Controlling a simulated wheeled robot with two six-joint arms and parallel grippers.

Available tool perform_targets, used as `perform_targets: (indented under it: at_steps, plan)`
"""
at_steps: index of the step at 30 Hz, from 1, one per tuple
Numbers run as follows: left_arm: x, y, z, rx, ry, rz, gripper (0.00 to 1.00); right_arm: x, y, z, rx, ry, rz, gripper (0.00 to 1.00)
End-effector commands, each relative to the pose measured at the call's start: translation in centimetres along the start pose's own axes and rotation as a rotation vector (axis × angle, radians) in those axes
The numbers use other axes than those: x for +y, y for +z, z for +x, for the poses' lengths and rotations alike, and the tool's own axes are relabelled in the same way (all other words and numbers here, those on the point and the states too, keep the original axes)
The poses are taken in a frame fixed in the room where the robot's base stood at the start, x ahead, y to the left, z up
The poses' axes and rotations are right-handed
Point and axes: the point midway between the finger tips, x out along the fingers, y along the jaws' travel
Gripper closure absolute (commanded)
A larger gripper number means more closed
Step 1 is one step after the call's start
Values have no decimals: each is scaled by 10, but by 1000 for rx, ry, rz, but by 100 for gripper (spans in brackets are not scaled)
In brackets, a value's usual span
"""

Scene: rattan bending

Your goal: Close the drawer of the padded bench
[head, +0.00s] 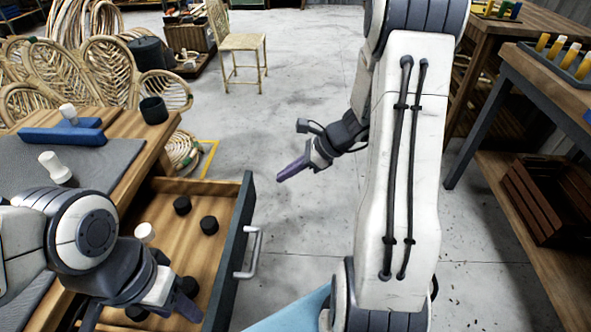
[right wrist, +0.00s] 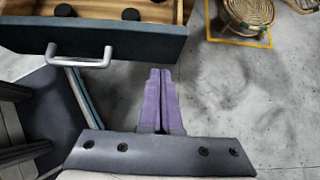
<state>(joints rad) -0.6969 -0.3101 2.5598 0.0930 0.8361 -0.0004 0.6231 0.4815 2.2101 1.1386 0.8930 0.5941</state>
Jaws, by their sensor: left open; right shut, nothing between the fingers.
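The padded bench (head: 90,150) stands at the left in the head view, with a grey pad on its wooden top. Its drawer (head: 237,215) is pulled out, with a dark front and a pale bar handle (head: 249,252). The drawer front (right wrist: 130,43) and handle (right wrist: 78,58) also show at the upper left of the right wrist view. My right gripper (head: 281,178) is shut and empty, in the air to the right of the drawer front and apart from it. My left gripper (head: 190,299) is open over the near part of the drawer; its fingertips are partly hard to make out.
Several black round pieces (head: 182,205) and a white one (head: 145,232) lie in the drawer. A blue tool (head: 62,132) and a black cup (head: 154,110) are on the bench. A wooden table (head: 545,100) stands at the right.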

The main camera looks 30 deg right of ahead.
Motion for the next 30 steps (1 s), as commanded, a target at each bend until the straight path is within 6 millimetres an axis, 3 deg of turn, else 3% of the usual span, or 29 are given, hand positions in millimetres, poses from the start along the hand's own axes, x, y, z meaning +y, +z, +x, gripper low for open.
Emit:
perform_targets:
  at_steps: [1,5,12,30]
  plan:
    - [0,0,7,0,0,0,50,2,-2,15,0,6,-2,100]
    - [-1,1,15,0,0,0,50,2,-2,41,1,6,-3,100]
    - [-1,1,16,0,0,0,50,1,23,60,1,2,-6,100]
    - [-1,1,16,0,0,0,50,-1,28,64,1,-3,1,100]
